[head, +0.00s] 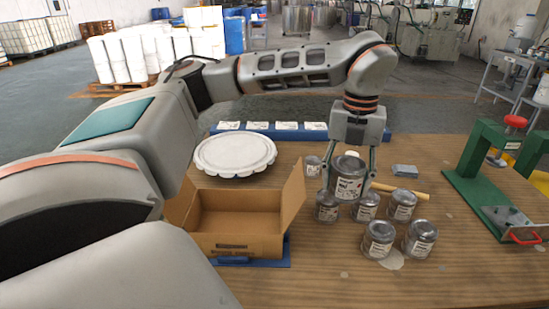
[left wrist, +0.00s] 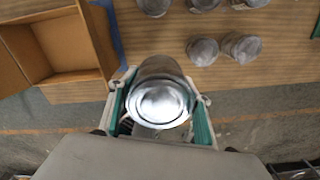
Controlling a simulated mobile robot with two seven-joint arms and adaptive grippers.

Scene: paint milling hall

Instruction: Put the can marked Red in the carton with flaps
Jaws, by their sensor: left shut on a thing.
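My left gripper (head: 347,160) is shut on a grey metal can (head: 346,179) with a white label and holds it above the table, over other cans. The label is too small to read. In the left wrist view the same can (left wrist: 160,95) sits between the fingers, its shiny round end towards the camera. The open carton with flaps (head: 238,245) stands to the left of the held can, and its inside looks empty. It also shows in the left wrist view (left wrist: 70,77). My right gripper is in no view.
Several similar cans (head: 378,240) stand on the wooden table (head: 450,270) below and around the held can. A round white lid (head: 235,155) lies behind the carton. A wooden handle (head: 400,190) and a grey-blue block (head: 404,171) lie behind the cans. A green press (head: 490,175) stands at right.

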